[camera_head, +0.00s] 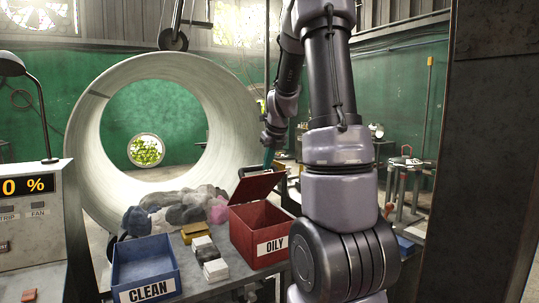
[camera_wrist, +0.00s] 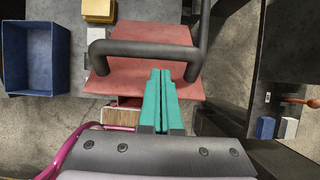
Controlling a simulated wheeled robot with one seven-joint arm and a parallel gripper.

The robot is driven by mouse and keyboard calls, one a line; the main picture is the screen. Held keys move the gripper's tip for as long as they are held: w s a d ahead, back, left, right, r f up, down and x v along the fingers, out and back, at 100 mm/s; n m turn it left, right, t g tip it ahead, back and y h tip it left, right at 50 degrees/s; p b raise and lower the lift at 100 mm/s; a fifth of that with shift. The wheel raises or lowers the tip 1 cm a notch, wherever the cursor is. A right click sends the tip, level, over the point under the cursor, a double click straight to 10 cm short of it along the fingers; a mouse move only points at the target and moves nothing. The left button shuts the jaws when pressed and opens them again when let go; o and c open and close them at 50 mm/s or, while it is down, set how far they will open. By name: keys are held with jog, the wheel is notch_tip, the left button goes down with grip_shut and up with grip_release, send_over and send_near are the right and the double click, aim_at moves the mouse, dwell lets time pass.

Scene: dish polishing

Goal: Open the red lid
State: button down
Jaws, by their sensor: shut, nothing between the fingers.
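The red bin labelled OILY (camera_head: 262,236) stands on the bench in the head view. Its red lid (camera_head: 255,188) is tilted up, with part of the bin's inside showing below it. In the wrist view the lid (camera_wrist: 150,70) fills the upper middle, with a dark bar handle (camera_wrist: 140,48) across it. My gripper (camera_wrist: 160,73) has its teal fingers together and empty, their tips over the lid close to the handle. I cannot tell whether they touch it. In the head view the teal fingers (camera_head: 268,157) show just above the lid, partly hidden by my arm.
A blue bin labelled CLEAN (camera_head: 146,268) stands left of the red bin; it also shows in the wrist view (camera_wrist: 35,55). White blocks (camera_head: 215,269) and a yellow block (camera_head: 195,232) lie between them. Rags (camera_head: 180,207) are piled behind, before a large round drum (camera_head: 95,150).

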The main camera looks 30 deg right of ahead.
jog(key=shift+w+f, duration=0.25)
jog(key=shift+f, duration=0.3)
